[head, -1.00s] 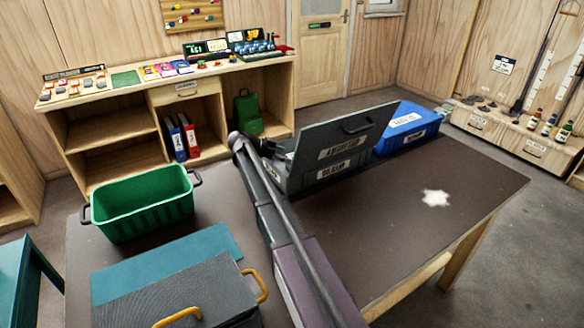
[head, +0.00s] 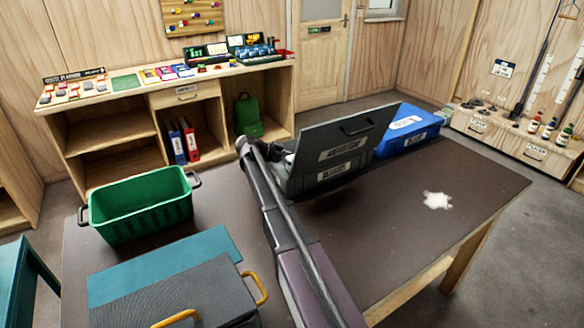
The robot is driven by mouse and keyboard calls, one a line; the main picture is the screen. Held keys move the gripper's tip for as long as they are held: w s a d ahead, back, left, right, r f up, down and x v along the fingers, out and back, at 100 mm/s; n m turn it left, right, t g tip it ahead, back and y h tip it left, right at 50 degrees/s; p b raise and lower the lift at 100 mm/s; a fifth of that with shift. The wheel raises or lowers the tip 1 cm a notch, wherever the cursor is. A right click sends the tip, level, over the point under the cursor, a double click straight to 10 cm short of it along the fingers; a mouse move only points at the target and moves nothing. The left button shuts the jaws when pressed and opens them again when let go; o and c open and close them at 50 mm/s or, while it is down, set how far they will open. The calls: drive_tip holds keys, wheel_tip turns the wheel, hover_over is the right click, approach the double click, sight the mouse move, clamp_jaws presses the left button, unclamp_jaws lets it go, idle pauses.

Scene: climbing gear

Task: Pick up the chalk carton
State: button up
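I cannot make out a chalk carton in the head view. My arm (head: 283,225) reaches from the bottom edge over the dark table to a dark grey case (head: 340,145) with white labels and a raised panel with a handle. The far end of my arm bends down at the left end of this case. My gripper is not visible; the arm and the case hide that area. The inside of the case is mostly hidden too.
The dark table (head: 400,230) has a white powder patch (head: 437,200) on its clear right part. A green crate (head: 140,205) and a teal-and-grey pad with yellow handles (head: 180,285) are on the left. Shelves line the back wall.

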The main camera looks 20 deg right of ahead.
drive_tip(key=c, duration=0.7)
drive_tip(key=shift+r, duration=0.15)
wheel_tip(320, 180, up, 10)
drive_tip(key=p, duration=1)
idle(0.4)
